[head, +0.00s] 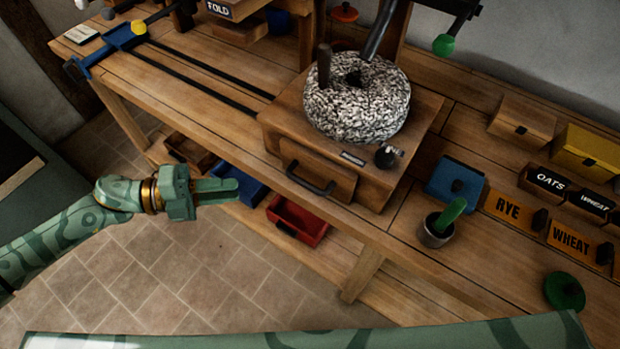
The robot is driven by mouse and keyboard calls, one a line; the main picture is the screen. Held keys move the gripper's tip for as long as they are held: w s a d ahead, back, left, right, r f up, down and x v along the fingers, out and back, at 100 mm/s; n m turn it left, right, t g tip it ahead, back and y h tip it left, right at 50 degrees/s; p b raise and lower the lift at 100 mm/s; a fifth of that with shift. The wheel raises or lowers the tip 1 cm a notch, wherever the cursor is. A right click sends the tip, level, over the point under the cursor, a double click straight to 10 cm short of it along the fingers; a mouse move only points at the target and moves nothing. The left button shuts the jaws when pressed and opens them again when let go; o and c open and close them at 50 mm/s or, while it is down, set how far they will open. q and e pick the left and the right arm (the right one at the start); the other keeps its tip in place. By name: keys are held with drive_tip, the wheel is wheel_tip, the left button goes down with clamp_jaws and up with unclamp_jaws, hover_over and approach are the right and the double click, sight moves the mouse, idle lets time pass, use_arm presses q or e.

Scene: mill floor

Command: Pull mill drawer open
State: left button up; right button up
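The mill is a wooden box (400,190) on the bench with a round speckled millstone (352,112) on top. Its drawer (325,169) is in the front face and looks shut or nearly so. A dark bar handle (308,181) is on the drawer front. My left gripper (238,191) is to the left of the handle, out in front of the bench, apart from the drawer and holding nothing that I can see. Its fingers show side-on, so their gap is unclear. My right gripper is out of view.
Blue (240,183) and red (298,222) bins sit on the shelf below the drawer. The tiled floor (195,270) before the bench is clear.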

sight(299, 183)
use_arm(q)
drive_tip(key=d, duration=0.5)
drive_tip(key=w+d+f, duration=0.1)
drive_tip(key=d, duration=0.4)
drive_tip(key=w+d+f, duration=0.1)
drive_tip(key=d, duration=0.4)
drive_tip(key=shift+w+d+f, duration=0.1)
drive_tip(key=shift+w+d, duration=0.05)
drive_tip(key=shift+w, duration=0.1)
clamp_jaws()
